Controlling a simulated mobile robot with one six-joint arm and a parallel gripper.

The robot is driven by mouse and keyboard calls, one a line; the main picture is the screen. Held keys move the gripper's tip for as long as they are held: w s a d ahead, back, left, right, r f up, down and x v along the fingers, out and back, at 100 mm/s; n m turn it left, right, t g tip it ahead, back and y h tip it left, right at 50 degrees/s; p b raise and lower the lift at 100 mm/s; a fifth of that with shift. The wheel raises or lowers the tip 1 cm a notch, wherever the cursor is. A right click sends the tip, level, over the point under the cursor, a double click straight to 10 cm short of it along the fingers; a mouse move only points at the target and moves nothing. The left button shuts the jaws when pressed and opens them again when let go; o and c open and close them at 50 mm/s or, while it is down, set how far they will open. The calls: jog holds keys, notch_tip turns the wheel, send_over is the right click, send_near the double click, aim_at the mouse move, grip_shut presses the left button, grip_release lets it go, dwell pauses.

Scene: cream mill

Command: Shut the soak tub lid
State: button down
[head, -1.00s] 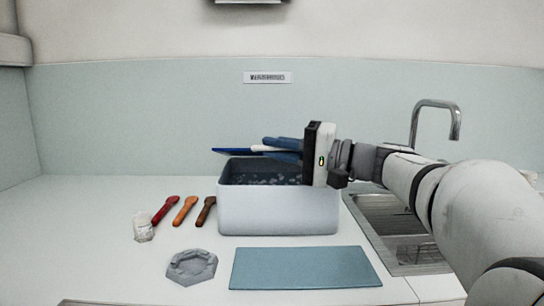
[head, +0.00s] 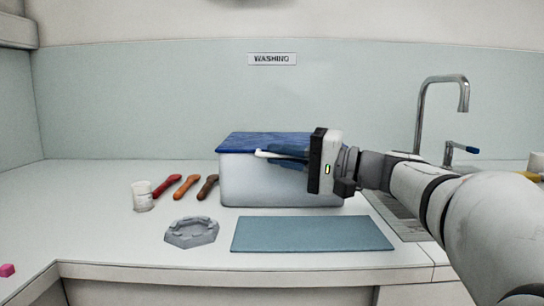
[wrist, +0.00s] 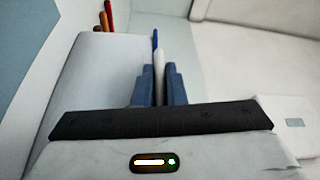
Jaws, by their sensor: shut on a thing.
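The soak tub (head: 280,190) is a white box on the counter. Its blue lid (head: 250,142) lies flat over the top and covers the inside. The lid's white handle (head: 262,154) sticks out at the front edge. My gripper (head: 275,153) reaches in from the right, its blue fingers shut on that handle. In the wrist view the white handle (wrist: 158,60) shows between the two fingers, with a thin blue strip of the lid beyond it. The right end of the lid is partly hidden behind my gripper.
A blue-green mat (head: 310,234) and a grey mould-like tray (head: 190,232) lie in front. A sink (head: 400,220) with a tap (head: 455,78) is right.

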jog(key=shift+w+d+f, duration=0.1)
jog(key=shift+f, duration=0.25)
jog(key=c, duration=1.8)
grip_release()
jog(key=shift+d, duration=0.1)
jog(key=o, duration=0.3)
jog(key=shift+r, duration=0.15)
jog(key=shift+p+v, duration=1.05)
jog(key=shift+v, duration=2.85)
